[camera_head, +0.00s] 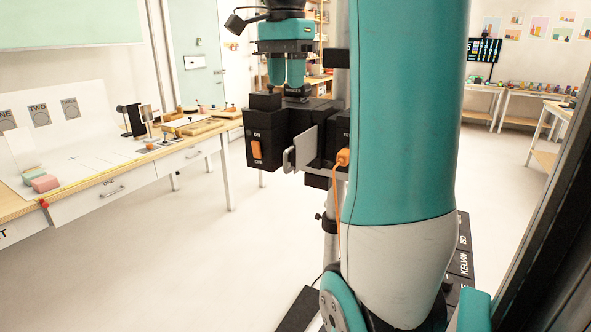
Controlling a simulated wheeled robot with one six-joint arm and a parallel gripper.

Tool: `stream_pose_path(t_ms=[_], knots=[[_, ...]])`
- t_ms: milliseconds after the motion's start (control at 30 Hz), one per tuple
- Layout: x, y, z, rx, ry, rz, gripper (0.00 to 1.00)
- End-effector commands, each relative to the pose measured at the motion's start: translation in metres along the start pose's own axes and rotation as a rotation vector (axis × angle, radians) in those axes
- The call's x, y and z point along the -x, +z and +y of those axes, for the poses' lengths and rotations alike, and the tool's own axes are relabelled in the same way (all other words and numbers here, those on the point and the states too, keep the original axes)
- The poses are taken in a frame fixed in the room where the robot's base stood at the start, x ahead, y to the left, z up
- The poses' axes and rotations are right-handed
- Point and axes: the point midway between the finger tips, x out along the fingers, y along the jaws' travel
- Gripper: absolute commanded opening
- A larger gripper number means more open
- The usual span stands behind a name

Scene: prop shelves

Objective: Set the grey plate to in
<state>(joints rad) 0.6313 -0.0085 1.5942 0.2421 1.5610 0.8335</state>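The grey plate (305,148) is a thin upright metal plate with a small bent tab at its lower left. It stands between two dark parts of a black box unit and sticks out on the side facing me. The unit's left block (257,140) carries an orange switch (256,150) marked ON. An orange plug (343,157) with a cable sits to the right of the plate. My gripper (287,86), teal and black, is above and behind the unit, apart from the plate as far as I can see. Its fingertips are partly hidden, and its opening is unclear.
My large teal and white arm link covers the middle right. A grey pole (330,245) stands below the unit. A long workbench (130,182) with blocks and trays runs along the left. More tables (530,98) stand at the back right. The floor (180,270) at left is clear.

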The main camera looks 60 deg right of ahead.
Motion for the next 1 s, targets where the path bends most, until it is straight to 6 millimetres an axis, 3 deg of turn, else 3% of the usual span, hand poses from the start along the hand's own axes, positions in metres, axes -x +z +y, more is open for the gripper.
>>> stream_pose_path(t_ms=[267,800,1000], knots=[[-0.041,0.009,-0.004,0.016,0.001,0.000,0.36],[-0.147,0.009,-0.004,0.019,0.002,-0.002,0.36],[-0.168,0.008,-0.004,0.018,0.001,-0.001,0.36]])
